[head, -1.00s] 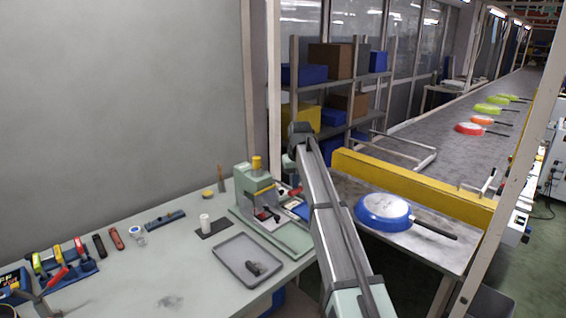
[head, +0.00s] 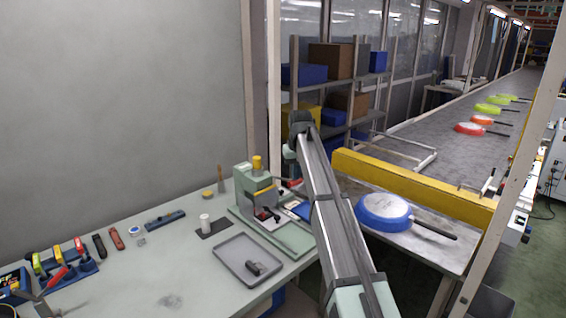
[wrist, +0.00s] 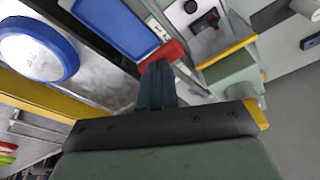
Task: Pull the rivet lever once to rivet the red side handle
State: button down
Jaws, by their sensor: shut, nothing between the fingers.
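The green rivet press (head: 241,187) with its yellow cap stands at the right end of the bench; its body also shows in the wrist view (wrist: 235,72). Its lever ends in a red grip (head: 295,184), partly hidden by my arm. In the wrist view the red grip (wrist: 172,50) lies at the tips of my gripper (wrist: 160,66); I cannot tell whether they touch. My gripper is shut and empty. A small black part with a little red (wrist: 207,21) sits on the press base; I cannot tell if it is the side handle.
A blue tray (wrist: 118,24) lies beside the press. A grey tray (head: 232,250) holding a dark part lies in front of the press. The bench front is mostly clear.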

jog(key=shift+r, duration=3.25)
notch_tip(320, 180, up, 9)
jog(key=shift+s+d, duration=0.35)
jog(key=shift+d, duration=0.05)
